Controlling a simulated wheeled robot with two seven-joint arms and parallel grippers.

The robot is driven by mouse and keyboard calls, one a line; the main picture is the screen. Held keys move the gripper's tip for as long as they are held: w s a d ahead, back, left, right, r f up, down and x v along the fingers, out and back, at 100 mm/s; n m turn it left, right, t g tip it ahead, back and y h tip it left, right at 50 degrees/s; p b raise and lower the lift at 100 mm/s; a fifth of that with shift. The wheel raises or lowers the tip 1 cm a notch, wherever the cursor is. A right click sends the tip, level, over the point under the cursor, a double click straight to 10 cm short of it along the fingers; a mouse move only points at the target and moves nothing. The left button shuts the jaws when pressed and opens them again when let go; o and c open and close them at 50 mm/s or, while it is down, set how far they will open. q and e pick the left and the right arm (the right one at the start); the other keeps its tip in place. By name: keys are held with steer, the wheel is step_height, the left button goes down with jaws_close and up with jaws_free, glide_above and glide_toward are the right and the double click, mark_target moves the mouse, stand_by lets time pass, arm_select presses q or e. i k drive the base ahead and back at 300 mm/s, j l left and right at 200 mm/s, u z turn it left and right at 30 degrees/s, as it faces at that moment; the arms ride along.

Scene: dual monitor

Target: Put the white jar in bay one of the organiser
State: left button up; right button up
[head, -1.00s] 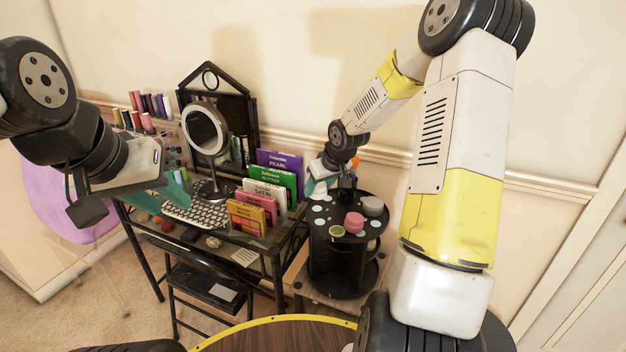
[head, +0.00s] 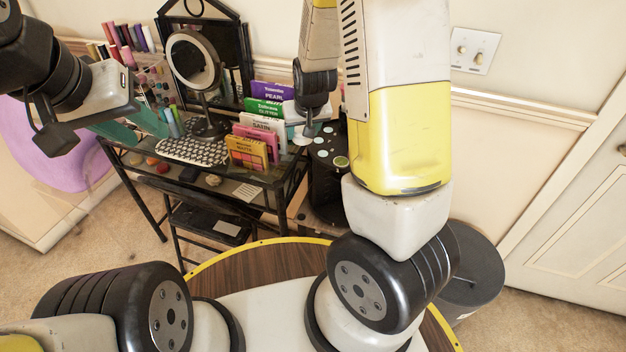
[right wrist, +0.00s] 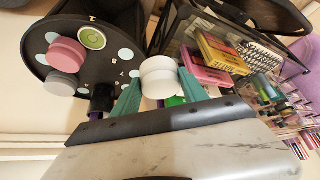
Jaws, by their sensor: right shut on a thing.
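The white jar (right wrist: 160,78) is held between the teal fingers of my right gripper (right wrist: 159,92) in the right wrist view. In the head view the white jar (head: 302,139) shows small below that gripper (head: 305,130), which is partly hidden by my arm. The round black organiser (head: 325,185) stands right of the desk, largely covered by my right arm. Its top (right wrist: 70,30) in the right wrist view has numbered pale discs. The jar appears left of its rim in the head view. My left gripper (head: 138,122) is open and empty, in front of the desk's left end.
A pink jar (right wrist: 67,52), a grey jar (right wrist: 61,84) and a green-lidded jar (right wrist: 92,38) sit on the organiser. A dark bin (head: 470,265) stands at right.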

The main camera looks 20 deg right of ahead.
mark_target(338, 213)
steer(key=i+j+z, duration=0.15)
steer(key=j, duration=0.4)
steer(key=i+j+z, duration=0.1)
steer(key=j, duration=0.45)
steer(key=i+j+z, duration=0.15)
steer(key=j, duration=0.4)
steer(key=z, duration=1.45)
steer(key=i+j, duration=0.1)
steer(key=j, duration=0.2)
steer(key=i+j, duration=0.15)
steer(key=j, duration=0.15)
